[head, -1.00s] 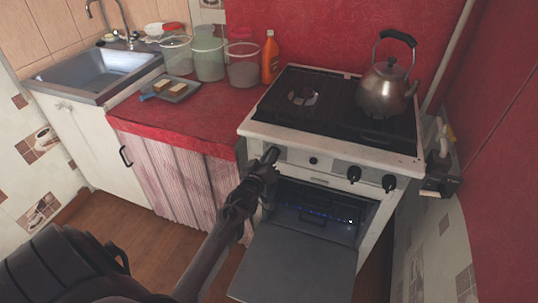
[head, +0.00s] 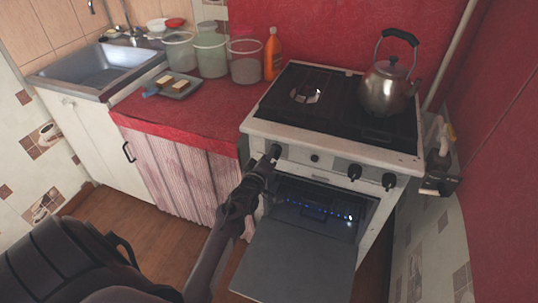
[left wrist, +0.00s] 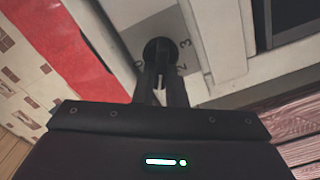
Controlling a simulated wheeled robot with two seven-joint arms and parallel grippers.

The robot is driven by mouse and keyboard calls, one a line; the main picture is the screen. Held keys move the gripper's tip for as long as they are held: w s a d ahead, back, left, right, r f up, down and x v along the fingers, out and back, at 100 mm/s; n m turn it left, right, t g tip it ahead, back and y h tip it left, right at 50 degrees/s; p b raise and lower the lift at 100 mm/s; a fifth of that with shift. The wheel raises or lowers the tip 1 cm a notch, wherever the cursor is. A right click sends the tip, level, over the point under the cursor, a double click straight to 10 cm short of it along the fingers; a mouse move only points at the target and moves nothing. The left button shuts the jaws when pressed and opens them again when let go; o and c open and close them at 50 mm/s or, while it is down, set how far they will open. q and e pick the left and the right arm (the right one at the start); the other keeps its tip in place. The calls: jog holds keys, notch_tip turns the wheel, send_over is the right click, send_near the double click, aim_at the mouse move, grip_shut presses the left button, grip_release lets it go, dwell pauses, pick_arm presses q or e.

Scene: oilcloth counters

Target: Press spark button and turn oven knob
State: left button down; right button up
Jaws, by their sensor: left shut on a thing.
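The white stove (head: 330,141) stands at the right, with its oven door (head: 292,255) hanging open. A row of small blue flames (head: 322,212) burns inside the oven. My left gripper (head: 270,160) is at the left end of the front panel, shut on the black oven knob. In the left wrist view, the knob (left wrist: 158,49) sits between the two fingers on a grey dial plate with numbers. The fingers hide part of it. A small black round button (head: 314,158), seemingly the spark button, is on the panel to the right. My right gripper is not in view.
Two more black knobs (head: 371,177) are at the panel's right. A metal kettle (head: 386,88) stands on the hob. The red counter (head: 215,112) holds containers, an orange bottle (head: 272,56) and a grey tray (head: 179,91). The open door takes up room below my left arm.

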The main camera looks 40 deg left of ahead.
pick_arm(q)
jog(key=c, duration=1.5)
grip_release()
jog(key=shift+s, duration=0.1)
jog(key=v, duration=0.7)
jog(key=shift+s, duration=0.3)
